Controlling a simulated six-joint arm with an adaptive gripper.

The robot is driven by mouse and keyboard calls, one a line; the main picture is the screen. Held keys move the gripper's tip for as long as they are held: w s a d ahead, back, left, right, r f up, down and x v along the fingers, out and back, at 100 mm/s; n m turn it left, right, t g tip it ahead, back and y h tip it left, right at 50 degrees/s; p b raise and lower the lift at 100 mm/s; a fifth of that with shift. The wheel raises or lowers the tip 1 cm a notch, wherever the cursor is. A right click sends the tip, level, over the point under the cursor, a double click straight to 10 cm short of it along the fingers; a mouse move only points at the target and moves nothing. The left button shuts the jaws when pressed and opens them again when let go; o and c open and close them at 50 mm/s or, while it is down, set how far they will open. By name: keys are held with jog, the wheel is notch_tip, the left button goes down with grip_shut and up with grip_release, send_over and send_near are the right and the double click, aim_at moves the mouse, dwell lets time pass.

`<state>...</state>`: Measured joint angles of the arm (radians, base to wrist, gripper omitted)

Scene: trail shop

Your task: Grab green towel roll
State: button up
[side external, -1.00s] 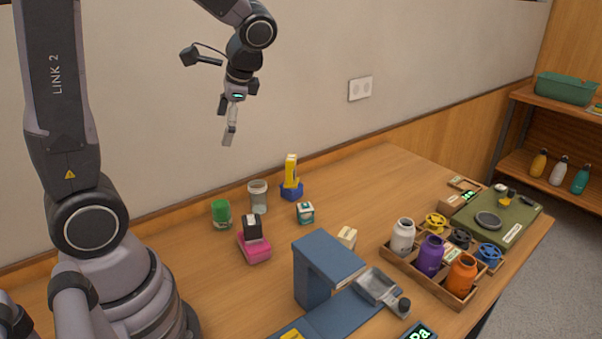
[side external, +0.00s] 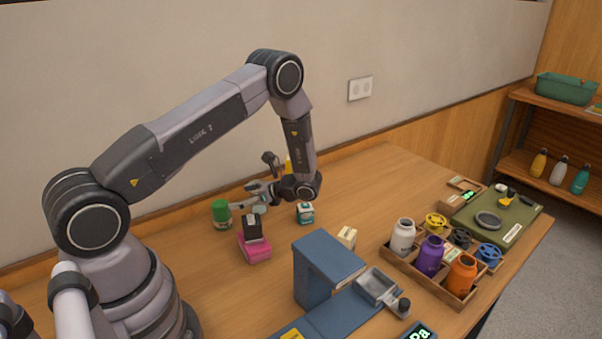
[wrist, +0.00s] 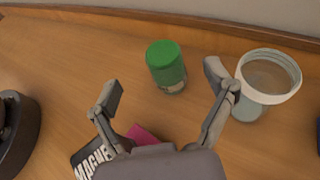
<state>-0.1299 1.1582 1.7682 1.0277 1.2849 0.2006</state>
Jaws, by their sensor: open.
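The green towel roll (side external: 221,213) stands upright on the table, left of the other small items. It has a green upper part and a clear lower part. In the wrist view the roll (wrist: 166,64) is at upper middle, between and just beyond the fingertips. My gripper (side external: 240,215) is low over the table, just right of the roll and pointing at it. In the wrist view my gripper (wrist: 163,84) is open and empty, with one finger on each side of the roll's line. I cannot tell whether a finger touches the roll.
A clear jar with a pale rim (wrist: 268,77) stands close beside the right finger. A black box (side external: 252,228) on a pink block (side external: 255,246) is just in front of my gripper. A teal-white box (side external: 305,212) stands to the right. The wall runs behind.

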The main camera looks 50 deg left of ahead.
aim_at(221, 208)
jog(key=f, duration=0.3)
jog(key=shift+s+a, duration=0.3)
jog(key=shift+a, duration=0.1)
jog(key=x, duration=0.6)
jog(key=shift+s+a+f, duration=0.1)
jog(key=shift+a+f, duration=0.05)
jog(key=c, duration=1.3)
